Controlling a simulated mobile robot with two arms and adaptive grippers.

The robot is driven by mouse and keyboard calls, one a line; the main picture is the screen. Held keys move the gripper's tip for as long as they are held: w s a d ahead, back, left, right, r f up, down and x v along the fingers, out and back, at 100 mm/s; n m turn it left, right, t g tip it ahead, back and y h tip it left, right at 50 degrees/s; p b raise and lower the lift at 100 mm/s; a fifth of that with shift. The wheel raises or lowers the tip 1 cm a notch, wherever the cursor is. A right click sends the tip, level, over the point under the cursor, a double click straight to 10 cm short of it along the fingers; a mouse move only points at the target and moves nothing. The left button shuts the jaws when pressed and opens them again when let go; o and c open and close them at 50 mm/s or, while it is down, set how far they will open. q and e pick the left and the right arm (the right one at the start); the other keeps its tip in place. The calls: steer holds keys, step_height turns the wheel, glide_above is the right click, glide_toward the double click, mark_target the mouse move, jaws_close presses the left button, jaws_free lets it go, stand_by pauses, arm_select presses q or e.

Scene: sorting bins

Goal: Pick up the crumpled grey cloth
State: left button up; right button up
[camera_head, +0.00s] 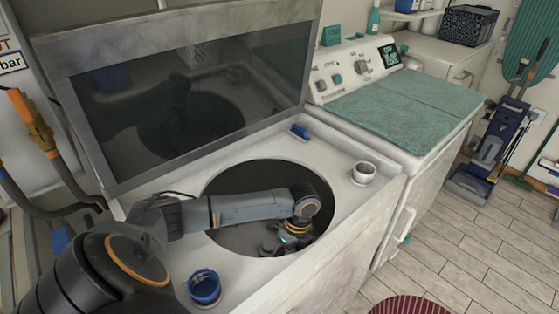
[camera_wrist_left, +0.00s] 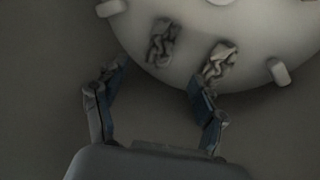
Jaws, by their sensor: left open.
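In the left wrist view, two small crumpled grey cloth-like pieces lie on the pale round plate in the dim washer drum. One crumpled grey piece (camera_wrist_left: 163,42) is ahead of the gap between my fingers. The other crumpled grey piece (camera_wrist_left: 219,62) is near my right-hand fingertip in that picture. In the head view, my left gripper (camera_head: 290,236) is down in the washer's round opening (camera_head: 225,185); no cloth shows there. My right gripper is not in view.
The washer's raised glass lid (camera_head: 185,95) stands behind my arm. The round plate (camera_wrist_left: 265,45) has raised knobs, one at right (camera_wrist_left: 279,71). The drum rim surrounds my gripper.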

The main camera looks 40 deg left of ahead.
arm_select(q)
steer(key=x, duration=0.9)
steer(key=shift+w, duration=0.1)
steer(key=c, duration=1.2)
